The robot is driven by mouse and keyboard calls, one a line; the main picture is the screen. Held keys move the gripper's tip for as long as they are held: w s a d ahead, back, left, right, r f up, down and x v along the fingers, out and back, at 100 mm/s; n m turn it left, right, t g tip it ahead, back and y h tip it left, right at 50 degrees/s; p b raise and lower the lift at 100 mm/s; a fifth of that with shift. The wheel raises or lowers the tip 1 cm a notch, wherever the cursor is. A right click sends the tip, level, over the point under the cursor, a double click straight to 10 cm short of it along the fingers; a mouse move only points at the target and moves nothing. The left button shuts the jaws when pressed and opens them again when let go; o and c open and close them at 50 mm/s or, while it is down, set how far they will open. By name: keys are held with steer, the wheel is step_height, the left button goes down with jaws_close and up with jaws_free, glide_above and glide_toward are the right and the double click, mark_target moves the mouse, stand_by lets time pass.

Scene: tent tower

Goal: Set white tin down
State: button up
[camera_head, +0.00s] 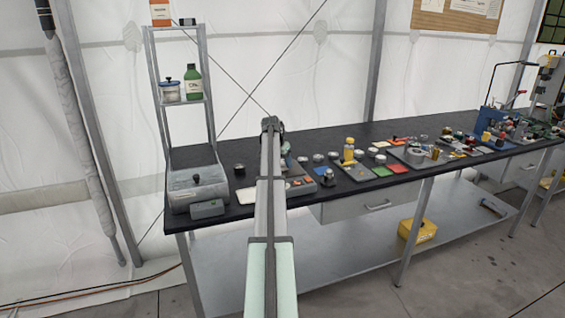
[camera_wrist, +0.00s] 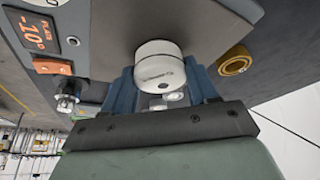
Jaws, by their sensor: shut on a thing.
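A round white tin (camera_wrist: 160,62) with small dark print shows in the wrist view, between the blue fingers of my gripper (camera_wrist: 162,78). The gripper is shut on it. Smaller pale parts show just below the tin, partly hidden between the fingers. In the head view my gripper (camera_head: 272,125) is over the left part of the dark bench (camera_head: 245,149), and the held tin cannot be made out there. I cannot tell whether the tin touches the surface behind it.
A grey device with orange displays (camera_wrist: 45,40) and a brass ring (camera_wrist: 235,62) flank the tin. The bench holds a grey lidded box (camera_head: 197,188), a yellow bottle (camera_head: 349,149), a green tile (camera_head: 381,171) and a grey tray (camera_head: 418,157). A shelf rack (camera_head: 154,80) stands left.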

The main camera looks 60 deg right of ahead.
steer(key=shift+f, duration=0.15)
steer(key=o, duration=1.1)
steer(key=v, duration=1.2)
steer(key=shift+r, duration=0.25)
